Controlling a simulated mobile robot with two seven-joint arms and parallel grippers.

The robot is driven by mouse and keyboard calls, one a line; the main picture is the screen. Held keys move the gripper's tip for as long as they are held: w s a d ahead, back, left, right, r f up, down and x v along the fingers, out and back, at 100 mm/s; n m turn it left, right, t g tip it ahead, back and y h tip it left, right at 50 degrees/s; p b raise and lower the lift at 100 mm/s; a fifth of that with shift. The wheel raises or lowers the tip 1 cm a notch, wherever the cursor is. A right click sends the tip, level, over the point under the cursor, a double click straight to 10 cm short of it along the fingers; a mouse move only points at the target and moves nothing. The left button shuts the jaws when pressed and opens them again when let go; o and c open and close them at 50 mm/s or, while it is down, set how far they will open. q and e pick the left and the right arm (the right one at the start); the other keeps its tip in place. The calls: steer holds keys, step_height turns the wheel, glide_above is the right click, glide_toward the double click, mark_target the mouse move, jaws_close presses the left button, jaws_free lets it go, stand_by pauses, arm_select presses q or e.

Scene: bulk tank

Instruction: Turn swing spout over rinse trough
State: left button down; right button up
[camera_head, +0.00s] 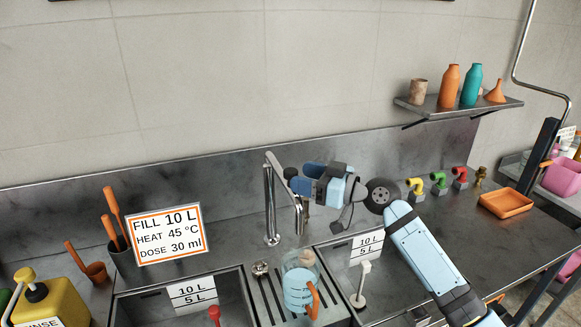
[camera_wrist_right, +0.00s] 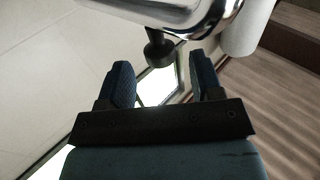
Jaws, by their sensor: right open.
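The chrome swing spout (camera_head: 269,205) stands behind the sinks. Its arm slants forward and right from the top of its post, and its outlet end hangs above the strip between the two basins. My right gripper (camera_head: 299,178) is beside the spout's arm, with its blue fingers apart. In the right wrist view, a dark knob (camera_wrist_right: 159,50) under a shiny chrome part lies just beyond and between the fingertips (camera_wrist_right: 163,72); contact is not visible. The left basin (camera_head: 135,308) and right basin (camera_head: 325,258) each hold a level plate; which is the rinse trough is unclear. My left gripper is out of view.
A blue jug (camera_head: 297,290) with an orange handle stands on the ribbed drainer between the basins. A sign (camera_head: 165,234) and a yellow canister (camera_head: 55,295) are at left. Coloured taps (camera_head: 438,183) and an orange tray (camera_head: 506,203) are at right. A shelf (camera_head: 460,106) holds bottles.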

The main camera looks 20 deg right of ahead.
mark_target(291, 170)
steer(key=shift+p+x, duration=0.4)
steer(key=shift+x, duration=1.55)
jaws_close()
